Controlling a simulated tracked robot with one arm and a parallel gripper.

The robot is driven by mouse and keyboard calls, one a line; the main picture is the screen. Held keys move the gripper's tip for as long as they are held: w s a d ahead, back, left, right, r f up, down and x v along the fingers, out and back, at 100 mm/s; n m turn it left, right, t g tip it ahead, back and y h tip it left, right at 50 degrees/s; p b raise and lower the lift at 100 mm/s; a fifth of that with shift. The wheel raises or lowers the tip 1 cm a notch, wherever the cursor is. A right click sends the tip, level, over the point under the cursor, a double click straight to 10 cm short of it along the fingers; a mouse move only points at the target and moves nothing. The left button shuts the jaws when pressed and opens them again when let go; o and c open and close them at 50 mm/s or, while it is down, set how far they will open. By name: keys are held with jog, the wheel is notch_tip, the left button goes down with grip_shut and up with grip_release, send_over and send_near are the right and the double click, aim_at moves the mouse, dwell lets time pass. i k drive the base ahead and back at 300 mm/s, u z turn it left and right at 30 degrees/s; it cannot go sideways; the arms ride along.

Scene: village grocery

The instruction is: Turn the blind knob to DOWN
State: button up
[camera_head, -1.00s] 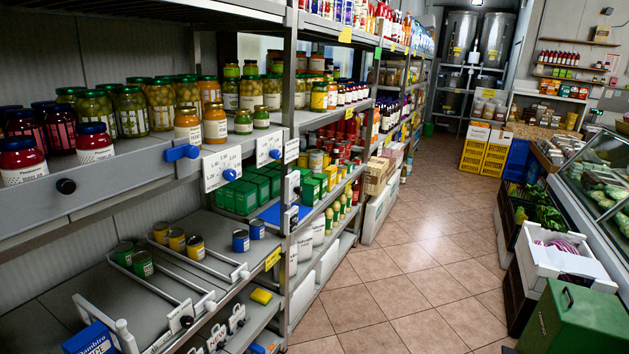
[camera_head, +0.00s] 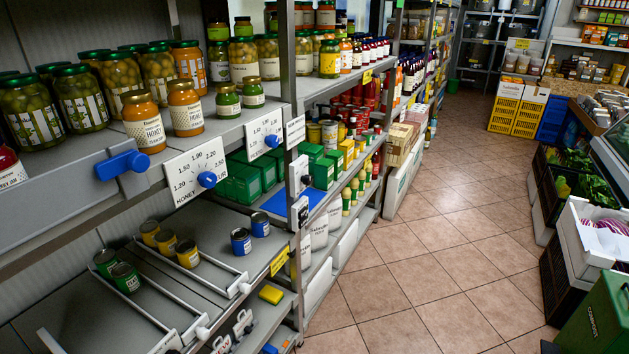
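No knob in view carries a label that I can read as blind or DOWN. Two small boxes with dark knobs sit one above the other on the shelf post: the upper knob box (camera_head: 299,175) and the lower knob box (camera_head: 300,212). Their markings are too small to read. A blue knob (camera_head: 207,180) sits on a white dial plate marked HONEY with prices around it. Another blue knob (camera_head: 272,141) sits on a similar plate to its right. A blue T-shaped handle (camera_head: 123,165) is on the shelf front at left. My gripper is not in view.
Jars of honey (camera_head: 143,122) and olives (camera_head: 80,97) stand along the upper left shelf. Small tins (camera_head: 241,241) stand on the lower shelf by wire dividers. The tiled aisle (camera_head: 420,240) is clear. Crates and a green box (camera_head: 600,318) line its right side.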

aim_at(307, 180)
jog(key=z, duration=0.9)
jog(key=i, duration=2.35)
jog(key=u, duration=0.65)
